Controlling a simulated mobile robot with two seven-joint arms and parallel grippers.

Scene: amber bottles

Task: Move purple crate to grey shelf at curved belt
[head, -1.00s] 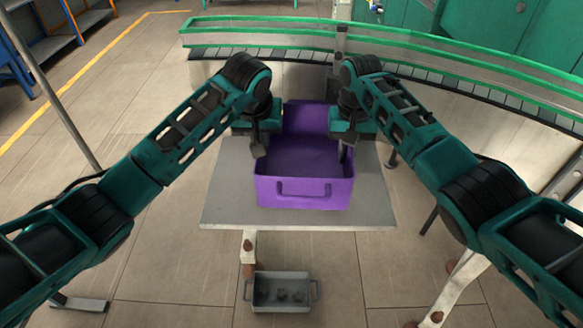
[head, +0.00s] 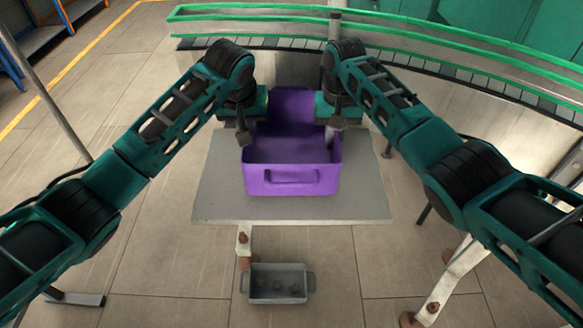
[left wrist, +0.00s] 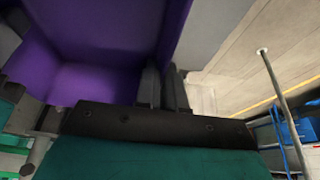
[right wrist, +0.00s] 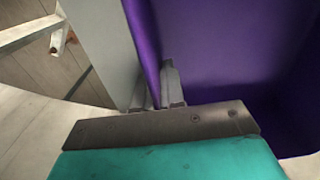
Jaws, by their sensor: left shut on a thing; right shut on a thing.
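The purple crate (head: 292,182) is upright at the grey shelf (head: 220,190) in front of the curved belt (head: 275,47); it looks empty. I cannot tell whether its base touches the shelf top. My left gripper (head: 245,138) is shut on the crate's left wall, and my right gripper (head: 335,130) is shut on its right wall. The left wrist view shows the left fingers (left wrist: 164,88) on the wall with the purple inside (left wrist: 105,45) to their left. The right wrist view shows the right fingers (right wrist: 160,90) with the crate inside (right wrist: 225,55) to their right.
The belt's green rail (head: 420,42) runs behind. Blue racking (head: 45,38) is at the far left. The shelf top is bare around the crate.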

